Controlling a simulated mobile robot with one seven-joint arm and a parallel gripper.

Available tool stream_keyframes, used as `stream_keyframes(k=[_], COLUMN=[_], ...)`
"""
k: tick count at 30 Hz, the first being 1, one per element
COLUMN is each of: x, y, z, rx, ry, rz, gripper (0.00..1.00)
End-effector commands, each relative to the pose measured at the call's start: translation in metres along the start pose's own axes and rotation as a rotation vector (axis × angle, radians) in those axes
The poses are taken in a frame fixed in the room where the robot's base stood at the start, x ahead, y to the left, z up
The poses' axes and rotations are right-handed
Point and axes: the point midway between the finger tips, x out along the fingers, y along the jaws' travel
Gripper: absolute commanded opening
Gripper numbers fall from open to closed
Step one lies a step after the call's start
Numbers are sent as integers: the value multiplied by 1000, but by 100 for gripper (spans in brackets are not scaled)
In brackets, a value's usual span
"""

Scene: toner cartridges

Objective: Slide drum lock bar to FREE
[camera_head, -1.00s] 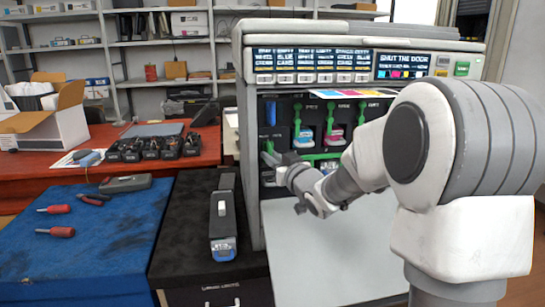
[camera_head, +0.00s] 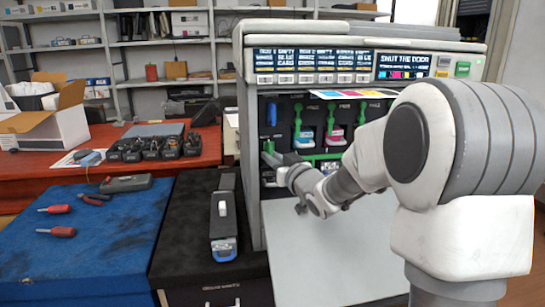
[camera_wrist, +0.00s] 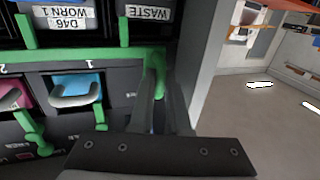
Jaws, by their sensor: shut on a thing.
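The green lock bar (camera_head: 322,157) runs across the front of the open printer below the toner slots. In the wrist view the bar (camera_wrist: 85,53) runs level from the left edge to my fingers. My gripper (camera_head: 267,150) is at the bar's left end in the head view. In the wrist view my gripper (camera_wrist: 160,95) is shut on the upright green handle (camera_wrist: 157,80) at the bar's end, with one finger on each side. The FREE mark does not show, and my fingers and wrist hide part of the handle.
Green levers (camera_head: 297,122) hang above the bar, beside coloured cartridges. In the wrist view a blue cartridge (camera_wrist: 76,88) sits close beside my fingers. The printer's side wall (camera_wrist: 205,60) stands close on the other side. The lowered door (camera_head: 325,245) lies below my arm.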

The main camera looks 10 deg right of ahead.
Motion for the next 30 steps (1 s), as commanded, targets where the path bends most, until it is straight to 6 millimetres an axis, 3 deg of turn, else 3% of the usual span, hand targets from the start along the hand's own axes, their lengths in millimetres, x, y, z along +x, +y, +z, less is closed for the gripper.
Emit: stream_keyframes(k=[1,15,26,27,30], x=[4,-2,-2,-2,-2], y=[-1,18,20,20,20], z=[-7,-6,-5,-5,-5], rx=[-3,0,0,0,0], ry=[14,12,11,11,11], rz=[-6,6,8,8,9], gripper=[0,0,0,18,36])
